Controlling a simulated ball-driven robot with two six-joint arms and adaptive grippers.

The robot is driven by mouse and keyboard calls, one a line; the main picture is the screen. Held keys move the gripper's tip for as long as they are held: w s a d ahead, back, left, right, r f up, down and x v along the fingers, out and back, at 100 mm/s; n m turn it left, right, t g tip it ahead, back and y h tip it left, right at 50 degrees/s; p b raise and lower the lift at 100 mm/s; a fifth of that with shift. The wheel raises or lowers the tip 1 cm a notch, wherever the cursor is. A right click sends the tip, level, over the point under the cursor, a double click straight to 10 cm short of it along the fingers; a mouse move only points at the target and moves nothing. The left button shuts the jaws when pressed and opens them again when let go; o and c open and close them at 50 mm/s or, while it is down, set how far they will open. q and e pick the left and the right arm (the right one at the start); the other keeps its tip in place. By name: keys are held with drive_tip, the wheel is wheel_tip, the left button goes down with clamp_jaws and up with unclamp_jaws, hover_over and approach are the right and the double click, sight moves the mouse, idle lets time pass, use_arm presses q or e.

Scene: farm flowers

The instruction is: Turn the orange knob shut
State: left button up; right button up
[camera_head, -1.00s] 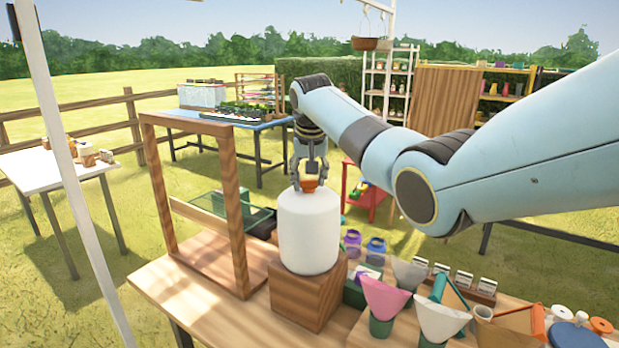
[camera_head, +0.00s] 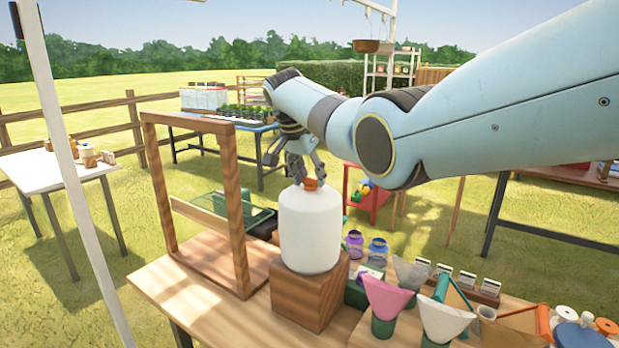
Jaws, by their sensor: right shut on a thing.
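The orange knob (camera_head: 311,184) sits on top of a white rounded tank (camera_head: 310,232). The tank stands upright on a wooden block (camera_head: 308,296) on the workbench. My right gripper (camera_head: 306,176) comes down onto the knob from above, tilted, and is shut on it. The fingers hide part of the knob's upper side. My left gripper is not in view.
A wooden frame (camera_head: 239,215) stands left of the tank. The bench front left is clear.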

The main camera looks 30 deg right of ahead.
idle(0.4)
drive_tip(key=o, duration=1.2)
drive_tip(key=shift+c, duration=0.2)
drive_tip(key=v, duration=1.2)
drive_tip(key=shift+f, duration=0.1)
